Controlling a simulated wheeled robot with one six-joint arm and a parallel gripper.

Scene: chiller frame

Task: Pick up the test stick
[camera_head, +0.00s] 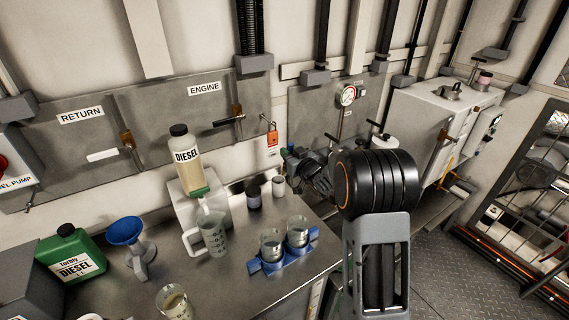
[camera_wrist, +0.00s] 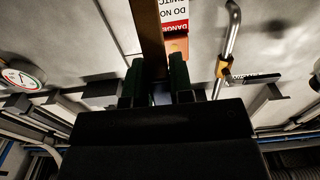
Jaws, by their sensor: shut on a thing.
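My gripper (camera_head: 312,172) is beyond the right end of the metal bench, low in front of the wall, partly hidden behind my arm. In the wrist view, the two dark green fingers of my gripper (camera_wrist: 157,82) are closed around a long brown stick (camera_wrist: 152,38), which I take to be the test stick. It runs from between the fingers up to the top edge of the picture. Its lower end is hidden by the gripper body. I cannot make out the stick clearly in the head view.
A red and white danger tag (camera_wrist: 175,14) hangs close beside the stick. A pipe with a yellow-brown collar (camera_wrist: 222,67) is to its right. On the bench are a diesel bottle (camera_head: 186,160), a jug (camera_head: 214,236), a blue holder (camera_head: 268,266) with two glasses, and a green can (camera_head: 70,254).

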